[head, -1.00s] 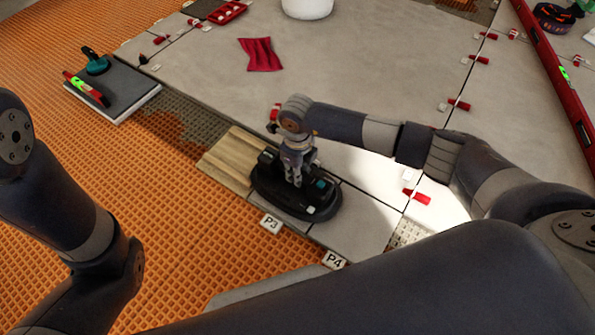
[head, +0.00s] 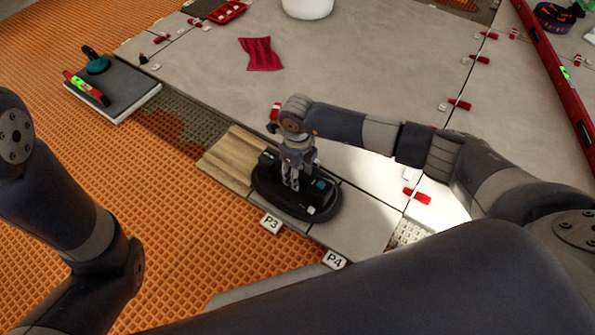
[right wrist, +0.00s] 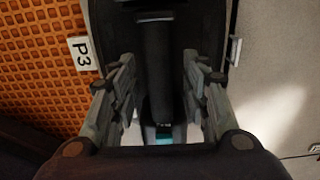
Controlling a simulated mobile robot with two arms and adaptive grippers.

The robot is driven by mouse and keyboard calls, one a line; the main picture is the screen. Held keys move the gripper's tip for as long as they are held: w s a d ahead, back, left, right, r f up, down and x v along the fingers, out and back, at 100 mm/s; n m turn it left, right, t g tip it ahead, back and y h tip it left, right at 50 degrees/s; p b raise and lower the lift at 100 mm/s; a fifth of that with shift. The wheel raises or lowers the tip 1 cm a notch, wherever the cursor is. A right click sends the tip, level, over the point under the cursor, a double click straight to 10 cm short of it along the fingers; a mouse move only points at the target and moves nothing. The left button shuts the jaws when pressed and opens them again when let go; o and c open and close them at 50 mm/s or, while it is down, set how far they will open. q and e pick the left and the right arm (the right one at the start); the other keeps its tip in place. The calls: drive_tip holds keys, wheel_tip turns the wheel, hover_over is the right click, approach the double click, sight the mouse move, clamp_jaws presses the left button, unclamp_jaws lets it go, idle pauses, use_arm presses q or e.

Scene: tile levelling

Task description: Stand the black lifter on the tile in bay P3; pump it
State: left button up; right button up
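The black lifter (head: 325,207), an oval black base with a bar handle and a small teal part, stands flat on the tile in bay P3, beside the P3 tag (head: 270,222). My right gripper (head: 291,183) points down over the lifter's handle. In the right wrist view the fingers are apart on either side of the black handle (right wrist: 153,65), with a gap visible; the gripper looks open. The P3 tag also shows there (right wrist: 81,53). My left arm shows at the left, but its gripper is out of view.
A wooden board (head: 230,163) lies just left of the lifter. The P4 tag (head: 335,260) is to its right. A grey tile with a green-marked level (head: 88,90) lies at upper left. A red cloth (head: 261,54) and white bucket (head: 306,8) are on the large tiles.

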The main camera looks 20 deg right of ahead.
drive_tip(key=shift+s+f, duration=0.1)
wheel_tip(320, 180, up, 12)
idle(0.5)
idle(0.6)
